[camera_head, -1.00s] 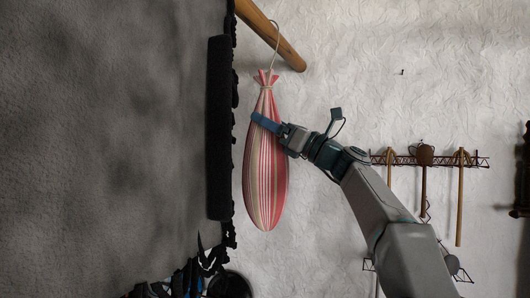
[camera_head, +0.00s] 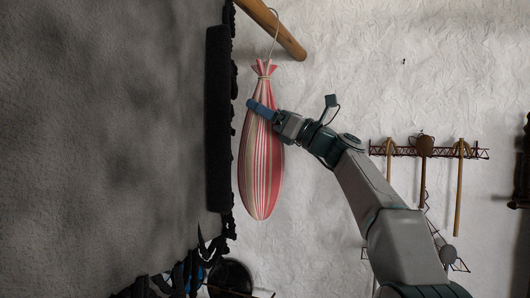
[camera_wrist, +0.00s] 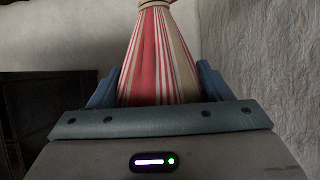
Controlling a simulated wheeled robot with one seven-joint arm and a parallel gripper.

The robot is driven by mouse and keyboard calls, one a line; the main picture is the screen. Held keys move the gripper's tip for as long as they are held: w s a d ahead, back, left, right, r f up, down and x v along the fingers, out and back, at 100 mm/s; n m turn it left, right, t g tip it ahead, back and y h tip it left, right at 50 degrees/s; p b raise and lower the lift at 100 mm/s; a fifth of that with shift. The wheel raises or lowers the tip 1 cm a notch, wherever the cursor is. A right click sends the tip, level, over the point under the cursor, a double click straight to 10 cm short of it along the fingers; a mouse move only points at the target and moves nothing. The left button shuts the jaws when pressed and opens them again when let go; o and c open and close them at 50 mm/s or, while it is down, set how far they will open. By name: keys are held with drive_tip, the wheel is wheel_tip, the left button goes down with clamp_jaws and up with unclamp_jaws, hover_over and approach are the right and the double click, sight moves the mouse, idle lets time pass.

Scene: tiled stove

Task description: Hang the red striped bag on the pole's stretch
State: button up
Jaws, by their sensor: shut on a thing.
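The red striped bag (camera_head: 262,165) hangs upright, tied at its neck, with a thin cord loop rising from the top. My gripper (camera_head: 262,110) is shut on the upper part of the bag, below the tie. In the wrist view the bag (camera_wrist: 158,60) fills the space between the two blue fingers (camera_wrist: 160,88). The wooden pole (camera_head: 275,30) slants down to the right above the bag, with its end free. The cord loop (camera_head: 276,35) reaches up to the pole and overlaps it in the picture; I cannot tell whether it goes around the pole.
A grey stove wall with a dark edge (camera_head: 218,120) stands close to the left of the bag. On the white wall at right hangs a rack (camera_head: 455,153) with wooden tools. A dark round vessel (camera_head: 232,277) is at bottom.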

sight(270, 95)
drive_tip(key=shift+r+p, duration=0.55)
drive_tip(key=shift+r, duration=1.35)
drive_tip(key=shift+s+d+b, duration=0.15)
drive_tip(key=shift+s+d, duration=0.25)
drive_tip(key=shift+d, duration=0.7)
drive_tip(key=shift+s+d+b, duration=0.2)
drive_tip(key=shift+s+d, duration=0.25)
drive_tip(key=shift+d, duration=0.65)
drive_tip(key=shift+s+d+b, duration=0.15)
drive_tip(key=shift+s+d, duration=0.25)
drive_tip(key=shift+d, duration=0.7)
drive_tip(key=shift+d+r+b+v, duration=0.15)
drive_tip(key=shift+b+v, duration=0.2)
drive_tip(key=shift+v, duration=0.7)
drive_tip(key=shift+d+r+b+v, duration=0.15)
drive_tip(key=shift+b+v, duration=0.25)
drive_tip(key=shift+v, duration=0.6)
drive_tip(key=shift+a+r+b+v, duration=0.1)
drive_tip(key=shift+r+b+v, duration=0.2)
drive_tip(key=shift+v, duration=0.75)
drive_tip(key=shift+f, duration=0.15)
